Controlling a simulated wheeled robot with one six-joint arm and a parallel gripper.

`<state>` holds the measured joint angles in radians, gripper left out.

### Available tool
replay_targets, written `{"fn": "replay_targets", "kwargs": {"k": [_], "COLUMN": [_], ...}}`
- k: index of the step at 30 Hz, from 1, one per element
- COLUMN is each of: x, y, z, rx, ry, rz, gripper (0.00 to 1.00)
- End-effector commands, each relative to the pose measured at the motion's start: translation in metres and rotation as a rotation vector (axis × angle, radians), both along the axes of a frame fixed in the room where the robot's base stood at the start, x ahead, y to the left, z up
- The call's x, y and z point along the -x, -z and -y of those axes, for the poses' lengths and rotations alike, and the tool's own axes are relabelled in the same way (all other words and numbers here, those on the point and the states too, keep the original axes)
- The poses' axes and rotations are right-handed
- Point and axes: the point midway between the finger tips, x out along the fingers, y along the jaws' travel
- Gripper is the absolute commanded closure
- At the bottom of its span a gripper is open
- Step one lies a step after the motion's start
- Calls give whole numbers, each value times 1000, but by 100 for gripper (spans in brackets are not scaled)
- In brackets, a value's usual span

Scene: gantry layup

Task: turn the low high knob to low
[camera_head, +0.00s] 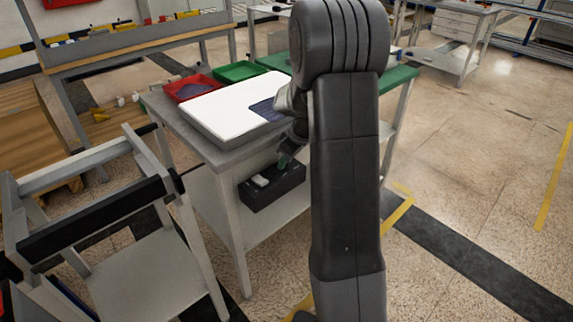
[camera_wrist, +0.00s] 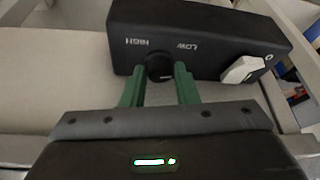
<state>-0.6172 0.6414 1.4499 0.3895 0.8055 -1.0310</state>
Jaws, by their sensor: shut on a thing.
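The low high knob (camera_wrist: 160,67) is a round black knob on the front of a black control box (camera_wrist: 215,35) in the wrist view. The word HIGH is printed to its upper left and LOW to its upper right. A pale mark shows near its lower edge, but I cannot tell which word it points to. My gripper (camera_wrist: 160,80) has one green finger on each side of the knob and is shut on it.
The table (camera_head: 160,103) above carries a white board (camera_head: 228,108), a red tray (camera_head: 180,88) and a green tray (camera_head: 240,70). A grey cart (camera_head: 150,260) stands close at left. Open floor lies right.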

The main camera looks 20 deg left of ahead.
Motion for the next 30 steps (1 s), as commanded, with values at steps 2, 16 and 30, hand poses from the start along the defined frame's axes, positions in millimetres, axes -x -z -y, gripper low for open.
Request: {"fn": "replay_targets", "kwargs": {"k": [2,16,30], "x": [-1,-1,-1], "y": [2,0,0], "z": [0,1,1], "rx": [0,2,2], "ry": [-39,-148,-148], "rz": [-1,0,0], "gripper": [96,96,51]}}
